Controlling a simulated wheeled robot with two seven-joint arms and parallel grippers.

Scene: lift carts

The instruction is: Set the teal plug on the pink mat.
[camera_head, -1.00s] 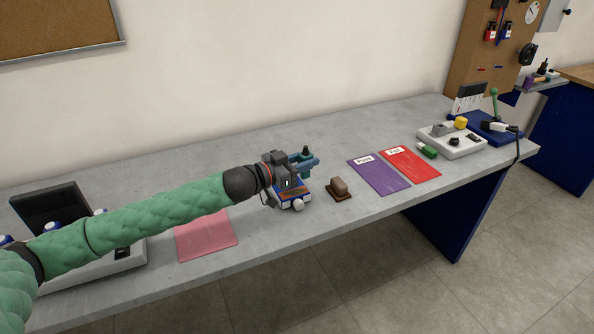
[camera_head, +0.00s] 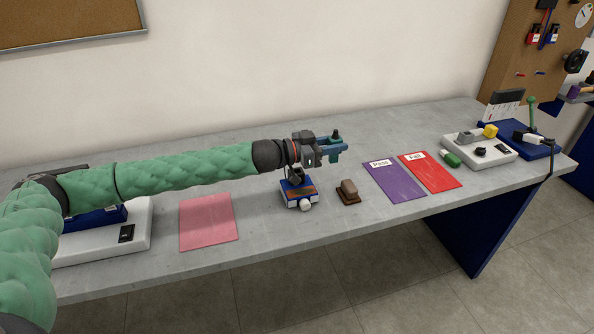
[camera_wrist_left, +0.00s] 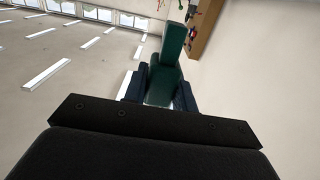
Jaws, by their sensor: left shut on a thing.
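The pink mat (camera_head: 208,222) lies flat and bare on the grey bench, left of the middle. My left arm reaches in from the left and passes above and behind the mat. My left gripper (camera_head: 335,149) is past the mat to the right, raised above the bench. It is shut on the dark teal plug (camera_head: 337,134), whose top shows above the fingers. In the left wrist view the teal plug (camera_wrist_left: 165,80) stands between the two dark fingers. My right gripper is in neither view.
A blue and white box with a white knob (camera_head: 299,194) stands below my gripper. A brown block (camera_head: 348,191) is beside it. Purple (camera_head: 394,181) and red (camera_head: 431,171) mats and a grey switch unit (camera_head: 493,150) lie to the right. The bench's front edge is near the pink mat.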

